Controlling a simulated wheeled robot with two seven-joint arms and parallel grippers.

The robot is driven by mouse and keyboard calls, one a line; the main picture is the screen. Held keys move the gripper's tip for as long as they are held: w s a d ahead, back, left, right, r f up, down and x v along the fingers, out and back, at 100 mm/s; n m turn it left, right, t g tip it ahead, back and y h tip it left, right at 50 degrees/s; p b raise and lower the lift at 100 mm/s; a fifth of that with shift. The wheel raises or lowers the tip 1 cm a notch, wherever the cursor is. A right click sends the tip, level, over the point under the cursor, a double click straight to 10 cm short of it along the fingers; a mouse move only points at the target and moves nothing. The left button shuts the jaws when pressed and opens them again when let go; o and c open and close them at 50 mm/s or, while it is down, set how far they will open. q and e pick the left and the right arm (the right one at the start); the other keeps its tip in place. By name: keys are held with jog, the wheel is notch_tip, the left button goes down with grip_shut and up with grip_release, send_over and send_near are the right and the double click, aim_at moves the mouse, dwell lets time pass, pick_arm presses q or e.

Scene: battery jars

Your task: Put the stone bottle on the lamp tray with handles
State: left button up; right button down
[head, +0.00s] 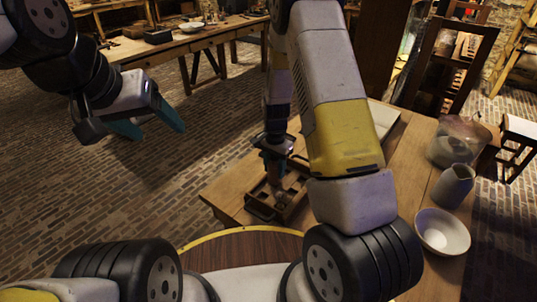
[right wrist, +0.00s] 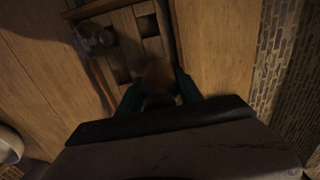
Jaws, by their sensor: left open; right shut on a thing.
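The lamp tray, a brown wooden tray with compartments (head: 262,212), sits on the wooden table; its slats and square openings show in the right wrist view (right wrist: 148,25). My right gripper (head: 276,166) points down over the tray. In the right wrist view my right gripper (right wrist: 160,90) is shut on a dim, brownish rounded thing, which I take as the stone bottle (right wrist: 158,72). The held thing is over the tray; I cannot tell whether it touches it. My left gripper (head: 155,122) is open and empty, high over the brick floor.
A small glassy object (right wrist: 92,38) is at the tray's left in the right wrist view. A white bowl (head: 442,232), a grey pitcher (head: 453,186) and a clear glass vessel (head: 458,142) stand on the table's right side. Bare wood lies left of the tray.

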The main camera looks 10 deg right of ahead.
jog(key=shift+f, duration=0.55)
jog(key=shift+f, duration=0.1)
jog(key=c, duration=0.8)
grip_release()
jog(key=shift+o, duration=0.2)
